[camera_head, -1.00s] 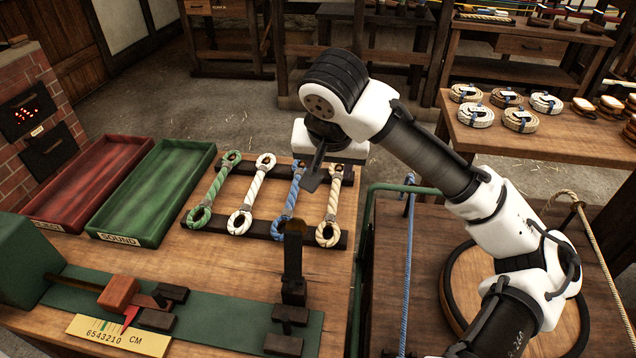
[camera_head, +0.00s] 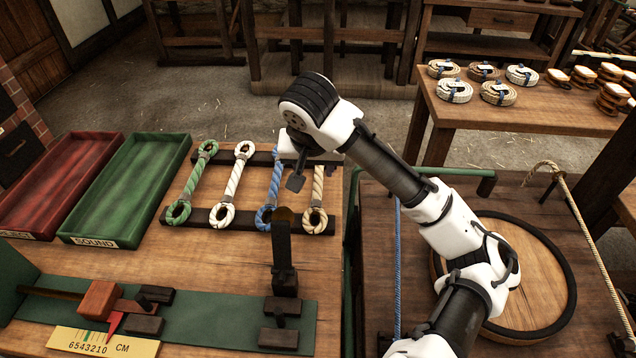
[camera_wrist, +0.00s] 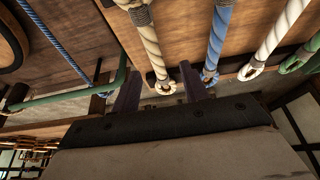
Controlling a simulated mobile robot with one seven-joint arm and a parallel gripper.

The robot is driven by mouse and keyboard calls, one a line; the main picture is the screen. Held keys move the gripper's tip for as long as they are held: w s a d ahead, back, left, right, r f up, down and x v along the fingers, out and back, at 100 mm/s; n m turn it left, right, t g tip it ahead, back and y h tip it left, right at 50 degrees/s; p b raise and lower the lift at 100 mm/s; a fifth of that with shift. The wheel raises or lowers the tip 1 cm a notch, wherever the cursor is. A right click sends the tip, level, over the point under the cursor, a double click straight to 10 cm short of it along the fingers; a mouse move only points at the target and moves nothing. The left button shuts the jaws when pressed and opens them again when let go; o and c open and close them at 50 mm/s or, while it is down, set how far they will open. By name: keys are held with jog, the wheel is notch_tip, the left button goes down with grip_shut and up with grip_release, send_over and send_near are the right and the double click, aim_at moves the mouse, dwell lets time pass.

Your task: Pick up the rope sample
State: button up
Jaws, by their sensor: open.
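Several rope samples with an eye at each end lie side by side across two dark rails on the wooden bench: green (camera_head: 190,183), white (camera_head: 232,185), blue (camera_head: 271,185) and tan (camera_head: 318,190). The task does not say which one is meant. My gripper (camera_head: 296,182) is open and empty, above the far part of the blue and tan samples, hiding the tan one's far end. In the wrist view my fingers (camera_wrist: 160,75) stand apart, with the tan sample's eye (camera_wrist: 165,87) showing between them. The blue sample (camera_wrist: 217,35) is just right of them there. I cannot tell the height gap.
A green tray (camera_head: 130,190) marked SOUND and a red tray (camera_head: 50,185) stand left. A measuring gauge (camera_head: 100,300) and a dark upright post (camera_head: 282,255) stand in front.

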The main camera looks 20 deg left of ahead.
aim_at(318, 180)
jog(key=x, duration=0.3)
jog(key=shift+w+d+f, duration=0.1)
jog(key=shift+d+f, duration=0.2)
jog(key=shift+d, duration=0.05)
jog(key=shift+w+a+f, duration=0.1)
jog(key=shift+w+f, duration=0.15)
jog(key=shift+f, duration=0.3)
grip_shut()
